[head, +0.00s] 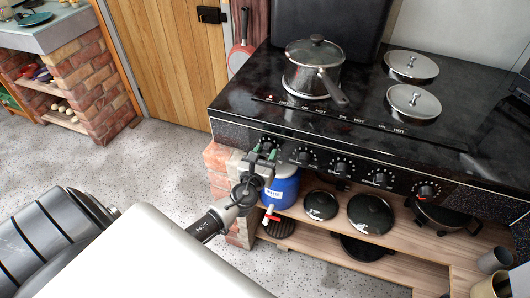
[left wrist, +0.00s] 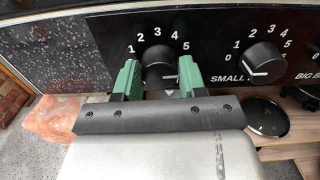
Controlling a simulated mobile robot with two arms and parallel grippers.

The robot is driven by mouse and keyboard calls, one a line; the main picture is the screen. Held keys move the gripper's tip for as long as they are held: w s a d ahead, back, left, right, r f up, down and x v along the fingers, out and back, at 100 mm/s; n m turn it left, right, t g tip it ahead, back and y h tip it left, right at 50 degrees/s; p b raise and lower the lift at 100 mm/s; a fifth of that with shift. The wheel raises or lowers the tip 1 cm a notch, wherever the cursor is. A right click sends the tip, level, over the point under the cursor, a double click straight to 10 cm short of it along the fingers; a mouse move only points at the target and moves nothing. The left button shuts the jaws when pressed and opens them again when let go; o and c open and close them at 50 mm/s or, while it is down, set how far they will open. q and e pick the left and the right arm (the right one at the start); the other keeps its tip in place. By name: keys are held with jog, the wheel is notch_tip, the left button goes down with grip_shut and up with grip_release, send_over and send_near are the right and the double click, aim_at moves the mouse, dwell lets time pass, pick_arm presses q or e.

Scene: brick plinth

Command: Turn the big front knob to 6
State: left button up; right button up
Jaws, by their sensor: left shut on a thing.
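The black stove front panel carries a row of black knobs with white numbers. My left gripper (head: 262,158) is at the leftmost knob. In the left wrist view its green fingers (left wrist: 159,76) sit on either side of that knob (left wrist: 159,58), shut on it. The dial around it shows 1 to 5; its lower part is hidden by the gripper. A white mark shows at the knob's lower right. To its right is a second knob (left wrist: 263,58), between lettering "SMALL" and "BIG B", cut off at the edge. My right gripper is not in view.
A lidded pot (head: 313,72) stands on the stove top (head: 360,112), its handle towards the front. Below, a wooden shelf (head: 330,240) holds black pans (head: 370,213) and a blue container (head: 283,188). Open floor (head: 175,165) lies to the left.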

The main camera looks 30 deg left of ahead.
pick_arm(q)
jog(key=shift+f+m, duration=0.15)
jog(key=shift+m, duration=0.25)
jog(key=o, duration=0.9)
jog(key=shift+o, duration=0.2)
jog(key=v, duration=1.1)
jog(key=shift+b, duration=0.45)
jog(key=shift+w, duration=0.1)
